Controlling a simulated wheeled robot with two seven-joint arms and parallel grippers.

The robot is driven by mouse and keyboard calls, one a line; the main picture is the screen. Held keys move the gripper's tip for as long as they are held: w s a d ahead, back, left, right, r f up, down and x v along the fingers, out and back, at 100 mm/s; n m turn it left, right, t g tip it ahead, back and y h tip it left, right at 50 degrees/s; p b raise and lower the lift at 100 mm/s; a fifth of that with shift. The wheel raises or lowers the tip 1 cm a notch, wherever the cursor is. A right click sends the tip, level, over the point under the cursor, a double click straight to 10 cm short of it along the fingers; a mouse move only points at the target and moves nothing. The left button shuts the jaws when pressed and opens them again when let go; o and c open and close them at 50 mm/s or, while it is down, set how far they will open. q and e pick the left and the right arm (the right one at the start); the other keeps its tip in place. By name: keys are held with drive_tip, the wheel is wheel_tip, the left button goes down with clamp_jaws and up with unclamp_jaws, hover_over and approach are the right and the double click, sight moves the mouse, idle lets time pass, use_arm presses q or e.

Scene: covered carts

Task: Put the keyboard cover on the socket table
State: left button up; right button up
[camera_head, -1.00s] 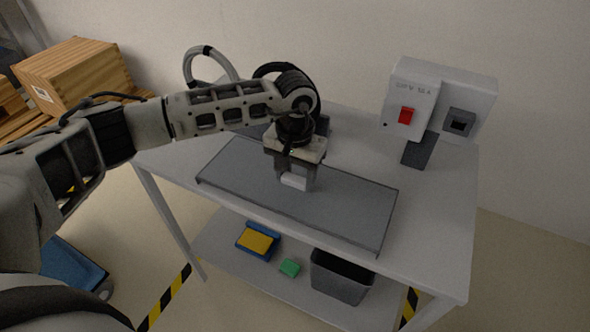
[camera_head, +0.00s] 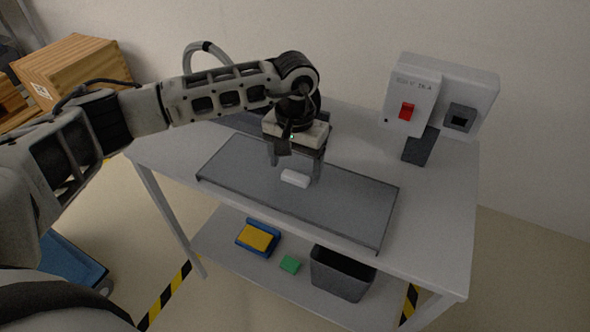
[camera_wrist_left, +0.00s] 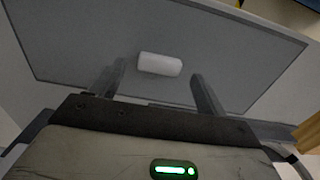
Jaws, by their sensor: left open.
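The keyboard cover (camera_head: 340,202) is a flat, grey, see-through-looking panel with a dark edge, lying on the white table (camera_head: 440,215) along its front side. A white block-shaped handle (camera_head: 295,178) stands up near the middle of the cover. My left gripper (camera_head: 297,172) is above the cover with its fingers apart, near the handle and not gripping it. In the left wrist view the cover (camera_wrist_left: 215,60) fills the upper part, and the handle (camera_wrist_left: 160,64) sits between the open fingers (camera_wrist_left: 158,85), beyond their tips. My right gripper is not seen.
A grey box with a red switch (camera_head: 407,111) and a dark socket (camera_head: 461,117) stands at the table's back right. A dark plate (camera_head: 420,146) is below it.

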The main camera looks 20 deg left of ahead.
sight(295, 176)
use_arm(q)
wheel_tip(295, 176, up, 10)
drive_tip(key=b, duration=0.1)
drive_tip(key=shift+f, duration=0.2)
idle(0.3)
